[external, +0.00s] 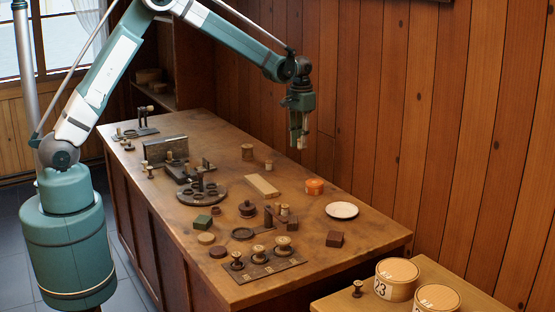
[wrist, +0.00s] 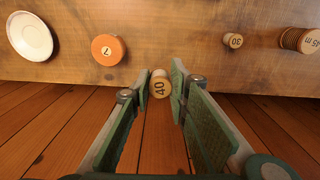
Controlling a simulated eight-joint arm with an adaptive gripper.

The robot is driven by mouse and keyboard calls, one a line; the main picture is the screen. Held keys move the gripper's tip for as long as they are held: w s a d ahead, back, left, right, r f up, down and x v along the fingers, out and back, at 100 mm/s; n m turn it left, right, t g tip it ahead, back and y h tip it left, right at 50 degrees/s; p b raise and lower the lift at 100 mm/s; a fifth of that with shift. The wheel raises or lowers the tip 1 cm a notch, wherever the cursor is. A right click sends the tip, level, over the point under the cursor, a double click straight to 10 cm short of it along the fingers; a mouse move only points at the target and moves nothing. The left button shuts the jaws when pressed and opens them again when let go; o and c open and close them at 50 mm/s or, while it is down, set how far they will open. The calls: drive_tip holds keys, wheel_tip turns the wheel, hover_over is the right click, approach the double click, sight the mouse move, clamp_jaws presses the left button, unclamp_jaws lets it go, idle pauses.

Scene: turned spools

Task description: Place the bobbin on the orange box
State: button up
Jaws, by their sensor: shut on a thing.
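My gripper (external: 299,128) hangs in the air above the far side of the workbench, near the plank wall. It is shut on a small pale bobbin (wrist: 160,88) whose round end reads "40". The bobbin also shows as a light tip below the fingers in the external view (external: 302,143). The orange box (external: 314,187) is a low round tub standing on the bench, below and slightly right of my gripper. In the wrist view the orange box (wrist: 108,50) is left of the bobbin and shows a white "7" label. Its top is clear.
A white plate (external: 341,210) lies right of the orange box. A pale wooden block (external: 262,186) lies to its left. Two standing spools (external: 247,152) (external: 268,166) are farther left. Several dark fittings and spools crowd the bench's near half. The wall (external: 380,120) rises behind.

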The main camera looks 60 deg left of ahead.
drive_tip(key=s+d+m, duration=0.1)
drive_tip(key=d+m, duration=0.1)
drive_tip(key=d, duration=0.9)
drive_tip(key=shift+d+r+m, duration=0.3)
drive_tip(key=shift+d+r, duration=0.05)
drive_tip(key=shift+d, duration=0.05)
drive_tip(key=shift+s+f, duration=0.1)
hover_over(314, 182)
drive_tip(key=shift+d+f+p, duration=0.1)
drive_tip(key=shift+f+p, duration=0.25)
drive_tip(key=shift+f, duration=2.7)
drive_tip(key=shift+f, duration=1.85)
drive_tip(key=shift+f, duration=0.2)
drive_tip(key=o, duration=0.7)
drive_tip(key=shift+r, duration=0.15)
wheel_tip(314, 182, up, 12)
drive_tip(key=shift+r, duration=0.1)
